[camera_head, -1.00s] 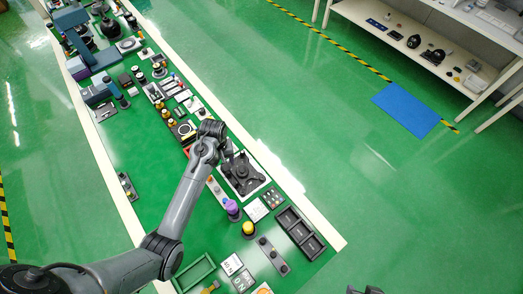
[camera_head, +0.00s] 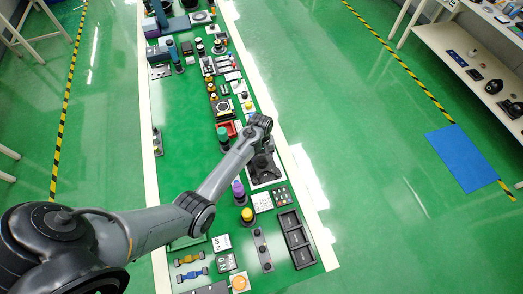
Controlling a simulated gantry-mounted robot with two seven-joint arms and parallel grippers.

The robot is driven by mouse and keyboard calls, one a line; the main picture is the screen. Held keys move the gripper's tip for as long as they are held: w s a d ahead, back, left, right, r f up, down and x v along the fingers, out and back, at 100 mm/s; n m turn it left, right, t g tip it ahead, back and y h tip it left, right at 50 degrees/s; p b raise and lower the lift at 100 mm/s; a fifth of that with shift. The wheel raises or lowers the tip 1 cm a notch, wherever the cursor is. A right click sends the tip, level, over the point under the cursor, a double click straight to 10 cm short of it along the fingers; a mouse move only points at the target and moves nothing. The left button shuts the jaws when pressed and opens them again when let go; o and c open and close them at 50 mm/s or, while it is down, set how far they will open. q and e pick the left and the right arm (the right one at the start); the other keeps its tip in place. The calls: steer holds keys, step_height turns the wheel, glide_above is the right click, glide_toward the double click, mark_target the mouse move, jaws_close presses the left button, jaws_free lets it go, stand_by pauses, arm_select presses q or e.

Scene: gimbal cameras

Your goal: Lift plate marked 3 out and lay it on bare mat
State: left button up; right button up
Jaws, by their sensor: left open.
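I cannot make out a plate marked 3 or its number at this size. The green mat (camera_head: 185,120) covers the long bench, with a wide bare stretch along its left half. My left arm reaches in from the left, and its wrist bends down over the right side of the bench. My left gripper (camera_head: 264,147) is open above a dark device on a white-edged base (camera_head: 262,172). Its fingertips blend into the dark parts there, so I cannot tell whether they touch anything. My right gripper is not in view.
A black compartment tray (camera_head: 296,240) stands at the near right bench edge. A yellow-topped knob (camera_head: 247,215) and purple-topped piece (camera_head: 238,188) stand near the arm. Small parts line the right side. A blue floor mat (camera_head: 461,157) lies off the bench.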

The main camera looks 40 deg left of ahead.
mark_target(262, 160)
arm_select(q)
step_height(262, 160, down, 2)
steer(key=shift+d, duration=0.1)
steer(key=shift+s+f, duration=0.1)
steer(key=shift+f, duration=0.35)
steer(key=shift+c, duration=0.2)
steer(key=c, duration=0.9)
steer(key=shift+o, duration=0.2)
steer(key=shift+r+p, duration=1.7)
steer(key=shift+r, duration=0.05)
steer(key=shift+r+p, duration=1.35)
steer(key=shift+p, duration=0.15)
steer(key=shift+r+p, duration=1.45)
steer(key=shift+p, duration=0.1)
